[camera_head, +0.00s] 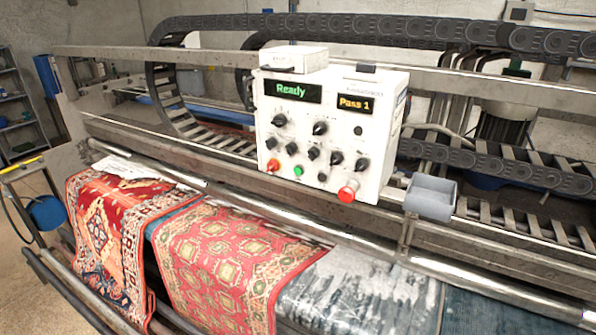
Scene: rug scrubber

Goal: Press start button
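A white control box (328,140) stands on the machine's frame near the middle of the camera_head view. Its green button (298,171) is low on the panel's front and looks like the start button, though no label on it can be read. A red button (273,165) is to its left, and a larger red button (347,192) sticks out at the lower right. Several black knobs (320,128) are spread over the panel. A green display (292,91) reads "Ready" and an orange display (355,103) reads "Pass 1". Neither of my grippers is in view.
Patterned rugs (232,262) hang over the front rollers below the panel. A long metal roller (270,213) crosses in front of the box. A small grey tray (431,196) stands to the right. A black cable chain (400,32) runs across behind.

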